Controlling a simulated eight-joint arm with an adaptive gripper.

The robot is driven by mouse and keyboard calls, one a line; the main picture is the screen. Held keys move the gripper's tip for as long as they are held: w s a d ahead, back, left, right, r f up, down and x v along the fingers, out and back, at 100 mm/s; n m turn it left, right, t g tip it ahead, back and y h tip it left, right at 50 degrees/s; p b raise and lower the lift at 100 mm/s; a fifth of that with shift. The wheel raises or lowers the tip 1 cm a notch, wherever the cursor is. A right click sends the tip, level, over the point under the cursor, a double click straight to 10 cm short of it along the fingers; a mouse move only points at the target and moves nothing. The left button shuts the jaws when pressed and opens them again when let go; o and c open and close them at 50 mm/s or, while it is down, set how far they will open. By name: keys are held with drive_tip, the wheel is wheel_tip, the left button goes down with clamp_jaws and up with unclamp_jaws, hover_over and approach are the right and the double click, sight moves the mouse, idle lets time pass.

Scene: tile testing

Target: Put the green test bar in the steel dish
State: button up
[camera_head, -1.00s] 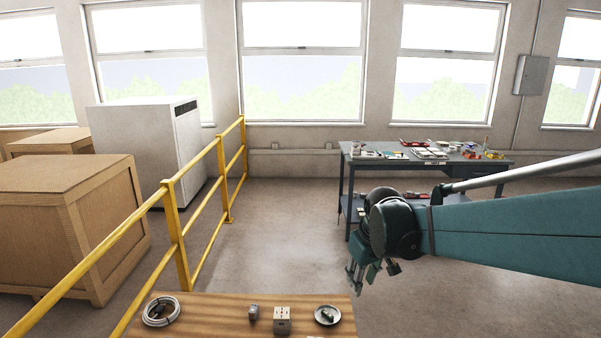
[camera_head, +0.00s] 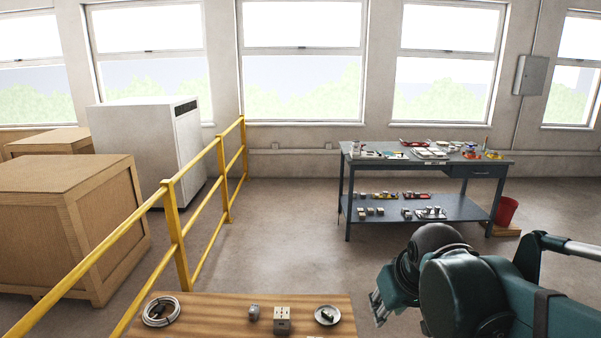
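The steel dish (camera_head: 318,321) is a small round grey dish near the right front of the wooden table. A small dark, greenish bar (camera_head: 328,315) lies in it; it looks like the green test bar, but it is too small to be sure of its colour. My gripper (camera_head: 377,309) hangs to the right of the table, apart from the dish. Its fingers point down and left. They are partly turned away, so I cannot tell whether they are open or shut; I see nothing held in them.
A yellow railing (camera_head: 176,225) runs along the left. A workbench (camera_head: 440,176) with several parts stands behind. The floor between is clear.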

drive_tip(key=s+d+f+m+t, duration=0.1)
drive_tip(key=s+f+m, duration=0.1)
drive_tip(key=s, duration=0.9)
drive_tip(key=shift+s+d+f+t, duration=0.2)
drive_tip(key=shift+s+d+t, duration=0.05)
drive_tip(key=shift+t, duration=0.15)
